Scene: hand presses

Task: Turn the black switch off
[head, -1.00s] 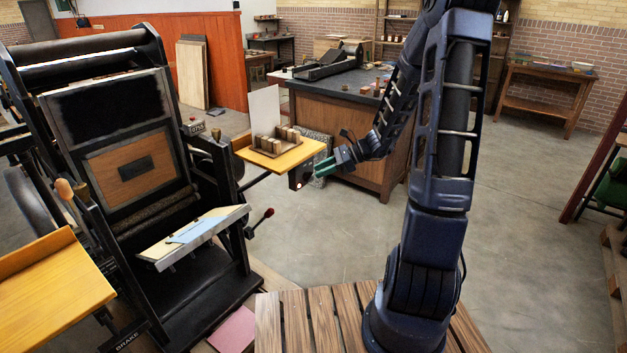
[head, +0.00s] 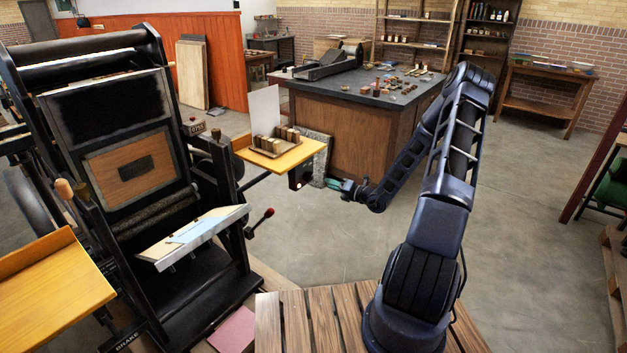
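A small black box (head: 300,176) with a pale spot on its front hangs under the right end of the yellow shelf (head: 304,151), beside the press. It looks like the black switch, but its position is too small to read. My gripper (head: 329,183), with green fingers, is just right of this box at about its height and points left toward it. A small gap seems to lie between them, though contact is hard to judge. The fingers are seen side-on and small, so I cannot tell whether they are open or shut. I see nothing held.
The large black press (head: 130,150) fills the left side. A lever with a red knob (head: 269,212) sticks out below the shelf. Wooden type blocks sit in a tray (head: 274,152) on the shelf. A dark-topped workbench (head: 352,94) stands behind my gripper. The floor to the right is open.

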